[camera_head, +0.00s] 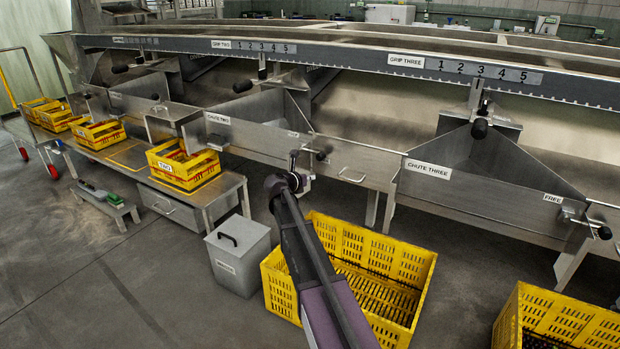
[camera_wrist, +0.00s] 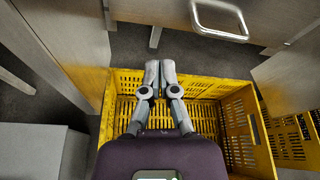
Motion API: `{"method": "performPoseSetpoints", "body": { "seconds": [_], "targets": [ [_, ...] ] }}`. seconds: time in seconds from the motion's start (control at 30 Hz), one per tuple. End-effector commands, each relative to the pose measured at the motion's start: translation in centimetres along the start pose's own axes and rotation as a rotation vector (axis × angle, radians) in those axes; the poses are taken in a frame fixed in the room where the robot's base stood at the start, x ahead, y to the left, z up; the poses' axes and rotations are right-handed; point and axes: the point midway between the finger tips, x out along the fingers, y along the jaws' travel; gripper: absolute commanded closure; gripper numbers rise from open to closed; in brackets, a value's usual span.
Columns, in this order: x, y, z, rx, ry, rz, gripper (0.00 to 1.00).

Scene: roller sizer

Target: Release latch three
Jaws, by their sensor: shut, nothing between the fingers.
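Chute three (camera_head: 480,190) is a steel chute front with a "CHUTE THREE" label at its left end. A latch with a black knob (camera_head: 604,232) sits at its right end, beside a "FREE" label (camera_head: 552,198); I take it as latch three, though no number on it is readable. My gripper (camera_head: 295,157) is shut and empty, well left of that latch and near the right end of chute two (camera_head: 255,137). In the wrist view my gripper's fingertips (camera_wrist: 160,66) are together over a yellow crate. The latch does not show clearly there.
A yellow crate (camera_head: 418,262) stands on the floor beneath my arm, another (camera_head: 535,305) at lower right. A grey lidded bin (camera_head: 243,268) is left of my arm. Chute two's black-knobbed latch (camera_head: 322,155) and a bar handle (camera_wrist: 219,34) are close to my gripper.

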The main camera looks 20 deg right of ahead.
Motion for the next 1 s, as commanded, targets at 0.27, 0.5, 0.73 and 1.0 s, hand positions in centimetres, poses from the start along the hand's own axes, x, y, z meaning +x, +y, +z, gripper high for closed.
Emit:
{"method": "performPoseSetpoints", "body": {
  "seconds": [0.27, 0.5, 0.73, 1.0],
  "targets": [
    [3.9, 0.2, -0.2, 0.001, 0.000, -0.001, 1.00],
    [7.2, 0.2, -0.1, 0.001, 0.001, 0.000, 1.00],
    [8.4, -0.1, 0.8, 0.001, 0.001, 0.000, 1.00],
    [7.7, -0.1, 2.5, 0.001, 0.000, 0.002, 1.00]
  ]
}}
